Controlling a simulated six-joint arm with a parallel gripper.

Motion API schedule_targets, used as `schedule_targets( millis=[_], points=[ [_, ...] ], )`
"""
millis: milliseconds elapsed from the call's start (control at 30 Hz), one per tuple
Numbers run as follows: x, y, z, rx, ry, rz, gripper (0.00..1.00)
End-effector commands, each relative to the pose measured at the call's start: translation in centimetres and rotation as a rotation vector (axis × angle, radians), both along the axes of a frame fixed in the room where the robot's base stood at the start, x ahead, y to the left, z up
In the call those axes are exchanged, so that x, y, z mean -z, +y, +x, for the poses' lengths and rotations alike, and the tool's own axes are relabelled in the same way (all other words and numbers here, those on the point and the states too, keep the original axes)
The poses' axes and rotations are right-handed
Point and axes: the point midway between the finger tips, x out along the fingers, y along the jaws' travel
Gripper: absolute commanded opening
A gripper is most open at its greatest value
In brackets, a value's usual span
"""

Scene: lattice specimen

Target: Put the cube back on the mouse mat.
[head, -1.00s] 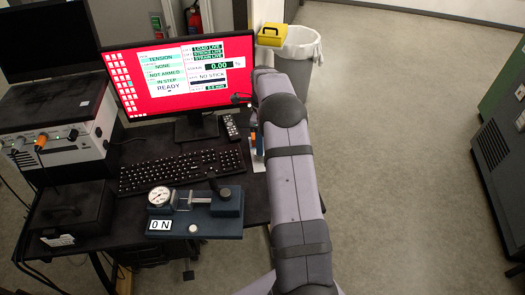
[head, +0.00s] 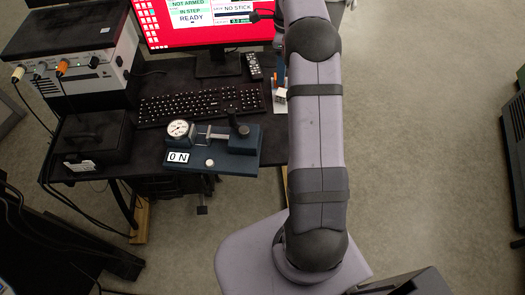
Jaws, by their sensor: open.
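A small pale cube (head: 280,95) with dark marks shows at the right edge of the desk, right of the keyboard, partly hidden by my arm. A light patch (head: 279,109) shows just below it; I cannot tell whether this is the mouse mat. My arm hides most of that corner. What looks like a bit of my gripper (head: 279,74), bluish with some orange, shows just above the cube. The jaws are open; their tips are not clear, and I cannot tell whether they touch the cube.
A black keyboard (head: 200,104) and a remote (head: 254,67) lie left of the cube. A blue test rig with a dial (head: 228,141) stands at the desk's front. The monitor (head: 180,25) stands behind. Open floor (head: 430,120) lies to the right.

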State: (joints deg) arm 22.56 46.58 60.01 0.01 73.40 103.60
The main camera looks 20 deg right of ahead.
Motion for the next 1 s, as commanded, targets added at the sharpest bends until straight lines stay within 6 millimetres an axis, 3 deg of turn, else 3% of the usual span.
schedule_targets(
  millis=[267,467,600,800,1000],
  points=[
    [-1.3,7.5,-4.4,-0.591,-0.002,-0.001,0.49],
    [-1.1,13.2,-10.5,-1.112,-0.003,-0.003,0.49],
    [-0.3,16.4,-15.7,-1.472,-0.003,-0.004,0.49],
    [1.4,19.3,-22.7,-1.901,-0.003,-0.004,0.49],
    [2.8,20.5,-26.8,-2.145,-0.002,-0.002,0.49]
  ],
)
